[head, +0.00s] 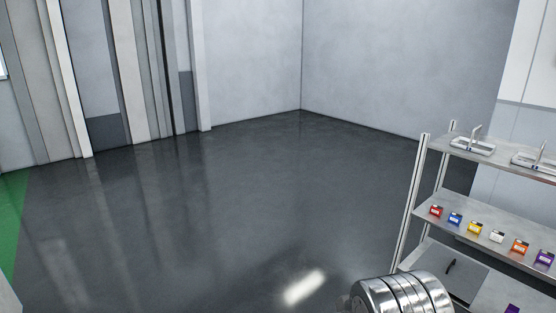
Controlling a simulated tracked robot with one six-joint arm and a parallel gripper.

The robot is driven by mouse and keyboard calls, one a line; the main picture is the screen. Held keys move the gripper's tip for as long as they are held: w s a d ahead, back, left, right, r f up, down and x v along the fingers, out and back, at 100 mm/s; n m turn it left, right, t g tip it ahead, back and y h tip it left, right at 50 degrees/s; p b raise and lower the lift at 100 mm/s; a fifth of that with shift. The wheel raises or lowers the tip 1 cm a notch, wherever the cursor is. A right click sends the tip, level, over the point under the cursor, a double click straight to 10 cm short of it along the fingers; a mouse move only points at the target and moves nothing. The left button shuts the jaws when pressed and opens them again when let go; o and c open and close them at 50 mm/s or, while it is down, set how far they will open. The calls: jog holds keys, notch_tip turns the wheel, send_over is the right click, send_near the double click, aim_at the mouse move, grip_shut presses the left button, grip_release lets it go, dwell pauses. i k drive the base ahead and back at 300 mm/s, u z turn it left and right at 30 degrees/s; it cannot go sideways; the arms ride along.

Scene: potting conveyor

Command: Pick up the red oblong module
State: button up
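A small red module (435,211) with a pale label sits at the left end of a row on the middle shelf (463,229) of a metal rack at the right. It is small in the head view, so its exact shape is hard to tell. A blue module (455,218) stands just right of it, with a small gap between them. My gripper is not in view.
The row continues with yellow (474,228), white (496,237), orange (519,246) and purple (543,257) modules. Metal trays with handles (473,146) stand on the top shelf. The rack's left post (410,205) borders wide, clear dark floor (230,220).

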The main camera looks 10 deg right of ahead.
aim_at(437, 210)
jog(key=u, duration=0.15)
jog(key=i, duration=1.65)
jog(key=z, duration=0.4)
jog(key=i, duration=0.85)
jog(key=z, duration=0.7)
jog(key=i, duration=0.6)
jog(key=z, duration=0.75)
jog(key=i, duration=0.65)
jog(key=z, duration=0.35)
